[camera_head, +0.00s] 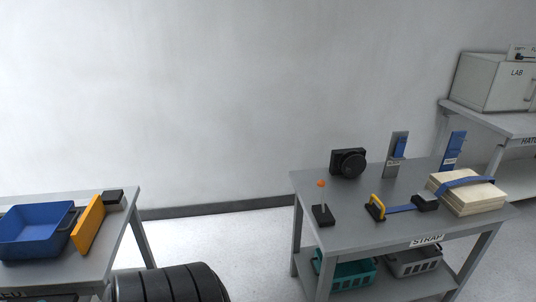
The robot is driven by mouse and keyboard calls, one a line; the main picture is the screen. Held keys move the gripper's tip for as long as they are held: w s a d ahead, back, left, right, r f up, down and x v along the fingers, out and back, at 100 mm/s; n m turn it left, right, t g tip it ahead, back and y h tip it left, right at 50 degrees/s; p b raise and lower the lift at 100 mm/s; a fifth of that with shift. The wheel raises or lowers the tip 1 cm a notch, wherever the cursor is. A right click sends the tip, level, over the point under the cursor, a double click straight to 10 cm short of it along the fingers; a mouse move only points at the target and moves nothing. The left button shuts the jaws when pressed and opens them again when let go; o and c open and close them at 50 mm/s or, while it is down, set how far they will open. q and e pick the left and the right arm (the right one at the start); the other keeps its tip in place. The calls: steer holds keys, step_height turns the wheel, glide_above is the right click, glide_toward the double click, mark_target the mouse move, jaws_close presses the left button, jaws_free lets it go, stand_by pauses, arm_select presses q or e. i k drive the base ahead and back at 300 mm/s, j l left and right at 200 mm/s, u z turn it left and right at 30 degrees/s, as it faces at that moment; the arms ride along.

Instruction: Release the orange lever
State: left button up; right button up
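A small orange knob (320,184) shows above a small black block (323,215) near the left edge of the grey table marked STRAP (345,222). It appears to be the top of the orange lever; its stem is too thin to make out. On the same table, a yellow handle (375,207) stands on a dark base, with a blue strap (402,209) running right from it to a black block (426,202). Neither of my grippers is in view.
A black round device (348,163), blue-and-grey uprights (398,150) and a strapped board stack (468,200) stand on the table. Teal (347,273) and grey (414,262) baskets sit below. A left table holds a blue bin (35,234) and orange panel (88,223). Floor between is partly clear.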

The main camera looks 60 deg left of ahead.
mark_target(320, 183)
steer(key=u, duration=1.55)
